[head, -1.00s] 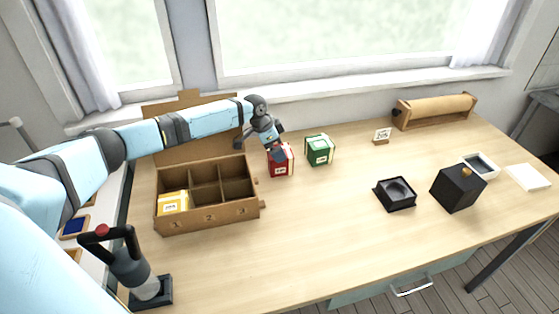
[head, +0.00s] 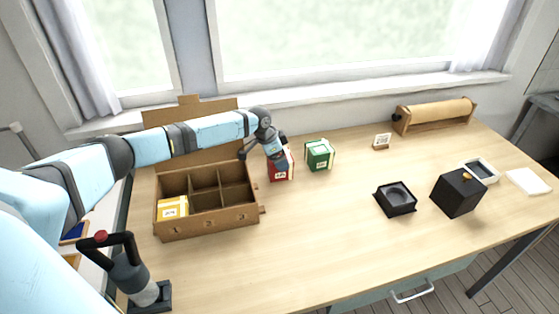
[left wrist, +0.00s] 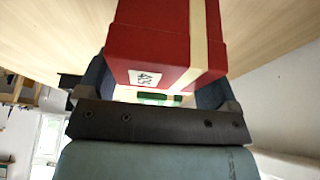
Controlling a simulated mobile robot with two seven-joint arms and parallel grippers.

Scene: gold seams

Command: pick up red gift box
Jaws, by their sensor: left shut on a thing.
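The red gift box (head: 280,174) stands on the table just right of the cardboard divider box, partly hidden by my left gripper in the head view. In the left wrist view the red gift box (left wrist: 160,45) fills the space between the fingers, with its cream ribbon and a white label showing. My left gripper (head: 279,160) is shut on the red gift box from above. Whether the box is clear of the table cannot be told. My right gripper is not in view.
A green gift box (head: 320,155) stands close on the right. The divider box (head: 215,220) holds a yellow box (head: 172,208) in its front left compartment; its other compartments look empty. A black tray (head: 396,198) and black box (head: 457,193) are further right. The table's middle front is clear.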

